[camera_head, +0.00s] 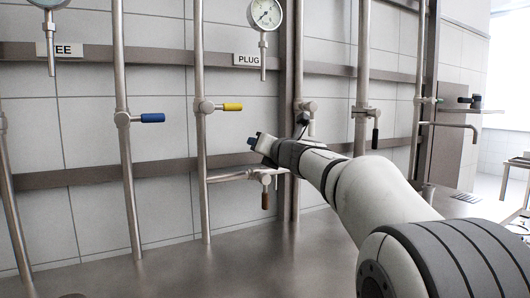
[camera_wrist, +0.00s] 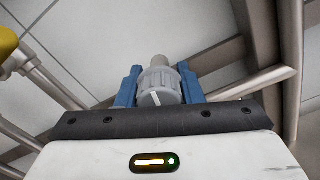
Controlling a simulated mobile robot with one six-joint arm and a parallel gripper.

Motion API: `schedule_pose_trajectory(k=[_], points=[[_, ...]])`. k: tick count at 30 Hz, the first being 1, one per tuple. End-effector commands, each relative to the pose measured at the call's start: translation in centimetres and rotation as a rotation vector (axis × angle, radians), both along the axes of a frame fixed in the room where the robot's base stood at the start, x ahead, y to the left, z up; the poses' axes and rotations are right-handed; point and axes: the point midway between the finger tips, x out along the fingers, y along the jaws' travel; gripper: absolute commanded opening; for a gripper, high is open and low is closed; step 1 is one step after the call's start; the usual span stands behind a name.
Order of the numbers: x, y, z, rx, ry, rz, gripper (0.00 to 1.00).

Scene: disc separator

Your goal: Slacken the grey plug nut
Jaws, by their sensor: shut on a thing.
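The grey plug nut (camera_wrist: 158,84) shows in the wrist view as a ribbed grey cap with a white mark on its face. My gripper (camera_wrist: 160,88) has one blue finger on each side of it and is shut on the nut. The nut is hidden there behind the gripper.
A yellow-handled valve (camera_head: 231,107) is on the pipe left of my gripper; its yellow handle (camera_wrist: 7,42) also shows in the wrist view. A blue-handled valve (camera_head: 151,118) is farther left. A brown-handled tap (camera_head: 265,198) hangs below my gripper. A gauge (camera_head: 264,14) is above.

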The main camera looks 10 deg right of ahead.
Motion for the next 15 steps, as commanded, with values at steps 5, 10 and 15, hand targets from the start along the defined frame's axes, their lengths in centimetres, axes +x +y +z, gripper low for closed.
schedule_pose_trajectory(k=[5, 10, 15], points=[[0.01, -0.20, 0.12, -0.103, -0.038, -0.004, 0.11], [0.01, -0.19, 0.17, -0.169, -0.059, -0.005, 0.11], [0.02, -0.19, 0.22, -0.205, -0.070, -0.005, 0.11]])
